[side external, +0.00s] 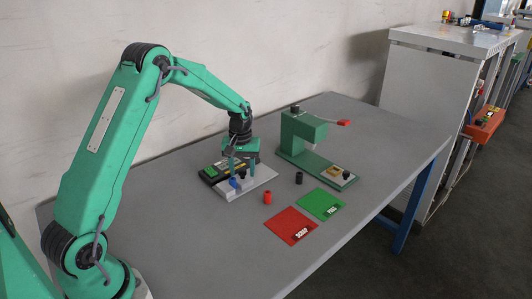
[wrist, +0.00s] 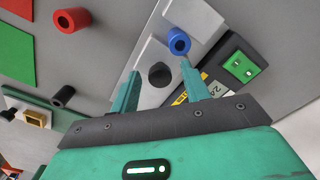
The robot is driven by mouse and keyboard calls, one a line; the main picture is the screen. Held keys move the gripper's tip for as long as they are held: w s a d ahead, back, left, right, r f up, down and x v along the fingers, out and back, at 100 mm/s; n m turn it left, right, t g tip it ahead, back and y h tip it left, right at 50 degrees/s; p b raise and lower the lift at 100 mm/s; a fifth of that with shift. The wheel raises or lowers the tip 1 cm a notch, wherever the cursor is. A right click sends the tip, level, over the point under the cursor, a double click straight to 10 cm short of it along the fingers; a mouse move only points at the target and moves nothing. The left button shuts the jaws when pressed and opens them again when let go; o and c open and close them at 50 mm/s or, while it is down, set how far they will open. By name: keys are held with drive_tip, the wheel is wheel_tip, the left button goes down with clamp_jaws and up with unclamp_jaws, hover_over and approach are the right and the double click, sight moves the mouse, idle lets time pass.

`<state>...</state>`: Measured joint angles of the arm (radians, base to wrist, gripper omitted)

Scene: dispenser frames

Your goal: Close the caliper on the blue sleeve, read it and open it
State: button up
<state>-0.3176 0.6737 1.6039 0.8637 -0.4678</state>
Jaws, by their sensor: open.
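The blue sleeve (side external: 233,182) stands upright on a light grey plate (side external: 257,184). In the wrist view the blue sleeve (wrist: 179,41) shows its round open end, beyond the fingertips. A dark unit with a green display, which looks like the caliper (wrist: 232,66), lies along the plate; it also shows in the side view (side external: 208,173). A dark round knob (wrist: 160,76) sits on the plate between my fingers. My gripper (side external: 239,167) is open and low over the plate, with its fingers (wrist: 160,68) apart on either side of the knob. Contact cannot be told.
A red sleeve (side external: 267,197) and a black sleeve (side external: 299,178) stand on the table. A red mat (side external: 291,226) and a green mat (side external: 320,204) lie in front. A green press-like stand (side external: 305,140) with a red-tipped lever is behind them. The right table area is clear.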

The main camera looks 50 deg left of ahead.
clamp_jaws()
drive_tip(key=shift+w, duration=2.6)
unclamp_jaws()
drive_tip(key=shift+r, duration=0.15)
